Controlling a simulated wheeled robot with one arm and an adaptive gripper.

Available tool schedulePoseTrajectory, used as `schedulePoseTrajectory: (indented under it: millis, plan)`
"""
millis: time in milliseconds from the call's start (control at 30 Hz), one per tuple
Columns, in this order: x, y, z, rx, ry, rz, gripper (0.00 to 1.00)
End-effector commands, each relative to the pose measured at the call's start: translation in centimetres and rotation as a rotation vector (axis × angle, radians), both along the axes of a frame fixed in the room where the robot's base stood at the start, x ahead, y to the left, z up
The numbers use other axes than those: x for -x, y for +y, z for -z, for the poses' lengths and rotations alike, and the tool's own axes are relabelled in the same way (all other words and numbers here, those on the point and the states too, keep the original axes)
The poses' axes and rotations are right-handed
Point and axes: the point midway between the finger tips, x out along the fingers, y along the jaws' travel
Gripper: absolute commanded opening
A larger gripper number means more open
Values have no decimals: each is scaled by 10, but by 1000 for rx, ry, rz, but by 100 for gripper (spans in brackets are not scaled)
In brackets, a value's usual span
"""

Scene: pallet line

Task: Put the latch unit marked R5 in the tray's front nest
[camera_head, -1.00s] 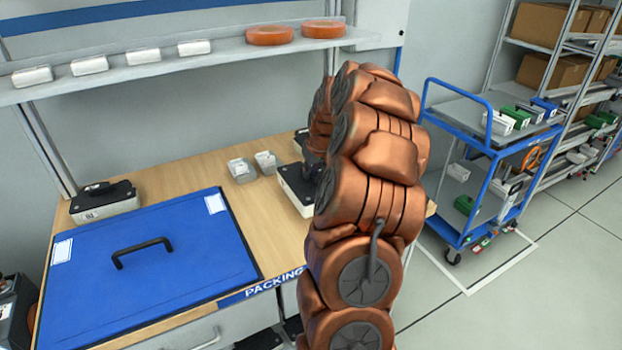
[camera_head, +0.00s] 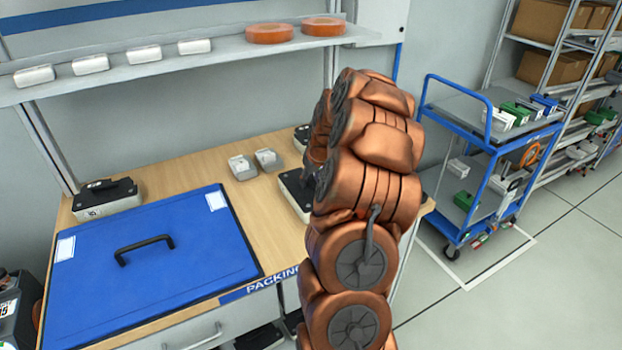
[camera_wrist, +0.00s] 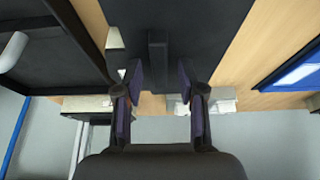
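A unit with a black top and pale body (camera_head: 105,198) stands at the back left of the bench. Its side label is too small to read surely. A similar unit (camera_head: 295,192) stands mid-bench, partly behind my arm. Another dark-topped one (camera_head: 301,134) is farther back. In the wrist view my gripper (camera_wrist: 160,78) is open, its fingers apart on either side of a dark bar (camera_wrist: 157,52) on a black surface. No contact is clear. My arm hides the gripper in the head view. I cannot tell which unit is R5, and no front nest is plainly visible.
A blue panel with a black handle (camera_head: 150,270) covers the bench's left part. Two small grey holders (camera_head: 242,168) stand behind it. A shelf (camera_head: 130,72) with white boxes and orange discs hangs above. A blue cart (camera_head: 470,130) stands right. Dark labelled equipment (camera_head: 18,300) is at the left edge.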

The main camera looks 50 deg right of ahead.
Motion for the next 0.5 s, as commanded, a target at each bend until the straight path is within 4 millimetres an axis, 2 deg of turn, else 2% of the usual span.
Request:
schedulePoseTrajectory:
  millis: [267, 500]
  plan:
    - [0, 0, -1, 0, 0, 0, 41]
    - [4, 1, -14, 2, -3, 0, 41]
